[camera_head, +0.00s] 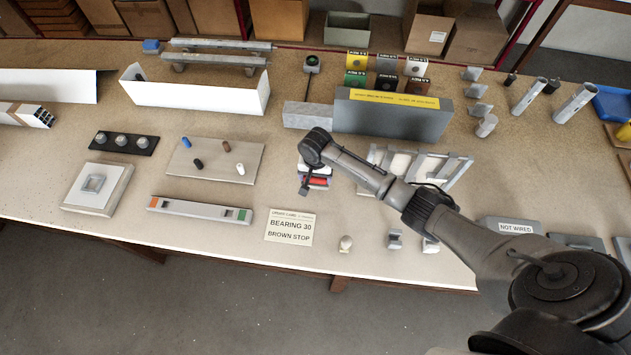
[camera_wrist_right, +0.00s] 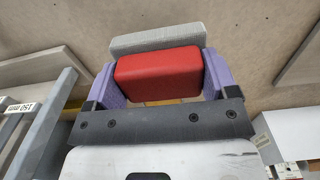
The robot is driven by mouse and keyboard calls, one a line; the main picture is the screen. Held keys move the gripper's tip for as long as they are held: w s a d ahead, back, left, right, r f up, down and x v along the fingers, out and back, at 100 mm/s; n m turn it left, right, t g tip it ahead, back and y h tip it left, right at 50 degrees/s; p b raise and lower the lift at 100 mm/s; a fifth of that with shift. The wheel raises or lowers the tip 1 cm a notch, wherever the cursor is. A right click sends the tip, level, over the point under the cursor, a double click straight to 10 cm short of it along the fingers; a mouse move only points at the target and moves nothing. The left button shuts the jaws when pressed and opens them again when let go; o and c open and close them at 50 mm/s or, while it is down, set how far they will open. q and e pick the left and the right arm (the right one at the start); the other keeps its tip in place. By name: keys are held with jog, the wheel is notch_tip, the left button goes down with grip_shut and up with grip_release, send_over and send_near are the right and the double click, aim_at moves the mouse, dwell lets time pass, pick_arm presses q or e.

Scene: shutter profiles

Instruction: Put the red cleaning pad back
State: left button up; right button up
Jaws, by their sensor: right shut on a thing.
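The red cleaning pad (camera_wrist_right: 158,72) sits between the two purple fingers of my right gripper (camera_wrist_right: 160,84) in the right wrist view. The fingers press on its left and right sides. A light grey block (camera_wrist_right: 150,37) shows just beyond the red pad; I cannot tell whether they touch. In the head view, the red pad (camera_head: 319,181) shows as a small red strip below my right wrist, close above or on the bench, with white and bluish parts around it. The arm partly hides this spot. My left gripper is not in view.
A slotted rack (camera_head: 458,170) stands just right of the gripper. A grey board with pegs (camera_head: 215,172) lies to the left. A card reading "BEARING 30 BROWN STOP" (camera_head: 290,227) lies in front. A grey box with a yellow label (camera_head: 390,120) stands behind.

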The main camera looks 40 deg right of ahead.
aim_at(316, 182)
jog(key=shift+f, duration=2)
jog(key=shift+f, duration=0.15)
jog(key=o, duration=0.8)
jog(key=shift+c, duration=0.2)
notch_tip(316, 182, up, 12)
jog(key=shift+r+p, duration=0.15)
jog(key=shift+p, duration=0.3)
